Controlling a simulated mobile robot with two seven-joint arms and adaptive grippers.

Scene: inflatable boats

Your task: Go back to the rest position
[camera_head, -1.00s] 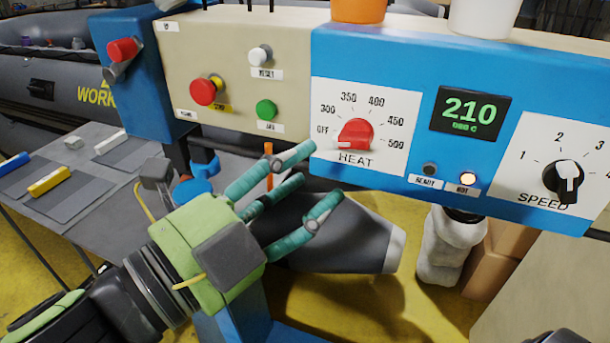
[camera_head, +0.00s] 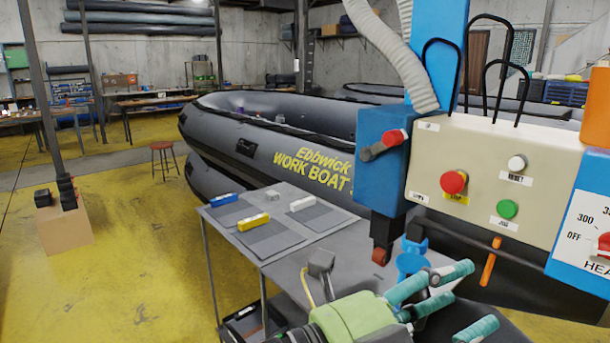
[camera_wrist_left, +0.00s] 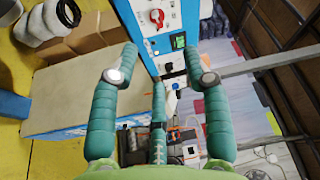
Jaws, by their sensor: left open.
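My left gripper (camera_head: 445,308) is at the bottom of the head view, right of centre, with its teal fingers spread and empty. It is in front of and below the control panel (camera_head: 455,165), apart from it. In the left wrist view its fingers (camera_wrist_left: 158,95) stand apart with nothing between them. The heat knob (camera_wrist_left: 157,17) and the small display (camera_wrist_left: 178,41) show beyond them. In the head view the heat knob (camera_head: 603,244) is cut off by the right edge. My right gripper is in neither view.
A grey table (camera_head: 335,262) with blue, yellow and white blocks stands left of the gripper. The grey work boat (camera_head: 260,150) lies behind it. A stool (camera_head: 164,160) and a cardboard box (camera_head: 65,228) stand on the yellow floor. Open floor (camera_head: 140,260) is at left.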

